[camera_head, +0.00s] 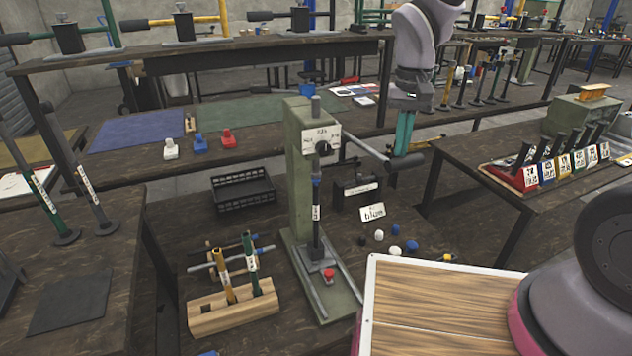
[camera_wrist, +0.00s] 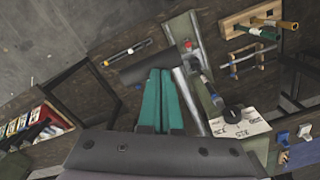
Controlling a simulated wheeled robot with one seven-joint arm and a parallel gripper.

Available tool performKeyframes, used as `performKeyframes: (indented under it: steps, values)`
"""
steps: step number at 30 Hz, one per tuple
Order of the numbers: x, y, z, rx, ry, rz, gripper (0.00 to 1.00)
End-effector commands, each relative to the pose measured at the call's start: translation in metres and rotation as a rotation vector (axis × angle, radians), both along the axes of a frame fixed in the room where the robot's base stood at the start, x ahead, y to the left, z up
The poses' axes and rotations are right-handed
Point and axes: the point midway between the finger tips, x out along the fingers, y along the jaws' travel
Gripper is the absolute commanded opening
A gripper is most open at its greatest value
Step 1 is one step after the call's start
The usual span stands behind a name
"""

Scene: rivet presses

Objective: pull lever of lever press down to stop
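The lever press (camera_head: 298,175) is a green column on a green base, standing on the dark table in the middle of the head view. Its metal lever (camera_head: 364,147) reaches out to the right, slightly downward, and ends in a black handle (camera_head: 408,163). My gripper (camera_head: 403,153) has teal fingers pointing down, with their tips right at the top of the handle. In the wrist view, the fingertips (camera_wrist: 160,72) are together with nothing visible between them. The black handle (camera_wrist: 146,66) lies across just beyond them. I cannot tell whether they touch.
A wooden block (camera_head: 232,312) with two upright tools stands left of the press base. A black crate (camera_head: 243,190) is behind it. Small white and blue caps (camera_head: 394,250) lie right of the press. A wood-topped surface (camera_head: 440,310) is at the front right.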

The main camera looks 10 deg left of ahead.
Motion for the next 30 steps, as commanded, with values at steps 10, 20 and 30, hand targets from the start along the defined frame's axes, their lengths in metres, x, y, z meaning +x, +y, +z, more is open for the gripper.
performKeyframes:
  steps: [10, 20, 30]
  values:
    - [-0.001, -0.001, -0.011, 0.000, -0.001, 0.001, 0.00]
    - [-0.001, -0.001, -0.011, 0.000, 0.000, 0.001, 0.00]
    - [-0.002, -0.001, -0.028, -0.001, 0.001, 0.002, 0.00]
